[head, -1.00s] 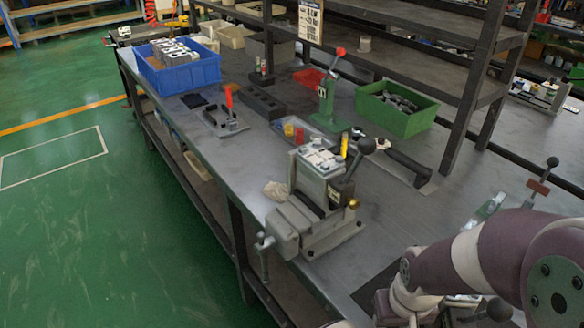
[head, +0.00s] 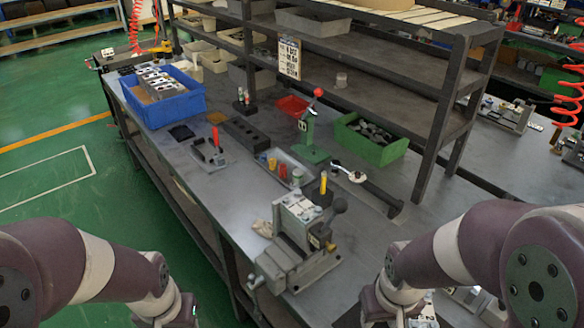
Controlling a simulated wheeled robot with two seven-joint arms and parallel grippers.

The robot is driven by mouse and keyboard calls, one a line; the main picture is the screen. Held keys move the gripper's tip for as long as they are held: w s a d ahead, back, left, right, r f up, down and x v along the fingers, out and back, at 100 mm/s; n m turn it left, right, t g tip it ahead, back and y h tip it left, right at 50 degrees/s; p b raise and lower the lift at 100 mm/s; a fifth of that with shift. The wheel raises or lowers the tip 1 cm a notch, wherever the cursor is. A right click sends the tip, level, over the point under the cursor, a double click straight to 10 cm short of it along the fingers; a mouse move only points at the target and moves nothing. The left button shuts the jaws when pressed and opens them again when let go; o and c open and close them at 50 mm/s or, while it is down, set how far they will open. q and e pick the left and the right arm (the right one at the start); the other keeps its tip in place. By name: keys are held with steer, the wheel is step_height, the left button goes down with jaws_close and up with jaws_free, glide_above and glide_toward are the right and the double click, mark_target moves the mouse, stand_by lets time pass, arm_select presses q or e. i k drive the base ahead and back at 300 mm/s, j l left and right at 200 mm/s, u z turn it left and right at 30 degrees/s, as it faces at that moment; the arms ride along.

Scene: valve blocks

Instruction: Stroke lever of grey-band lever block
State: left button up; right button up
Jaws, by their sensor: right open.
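A pale valve block (head: 299,207) sits in a grey vise (head: 300,266) at the bench's front edge. Other block-like pieces (head: 470,297) lie partly hidden behind my right arm. My right gripper (head: 400,319) is at the bottom edge, right of the vise and apart from it. It is open, its fingers mostly cut off. My left wrist shows at bottom left, its fingers out of frame.
A blue crate (head: 183,108) of blocks stands at the far left of the bench. A green bin (head: 367,153), a green lever press (head: 312,150) and a red-handled fixture (head: 210,155) stand behind the vise. A dark shelf rack (head: 385,80) rises behind.

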mark_target(339, 206)
steer(key=i+j+z, duration=0.25)
steer(key=z, duration=0.25)
steer(key=i+j+z, duration=0.15)
steer(key=j+z, duration=0.35)
steer(key=i+j+z, duration=0.1)
steer(key=j+z, duration=1.35)
steer(key=k+j+z, duration=0.2)
steer(key=j+z, duration=0.3)
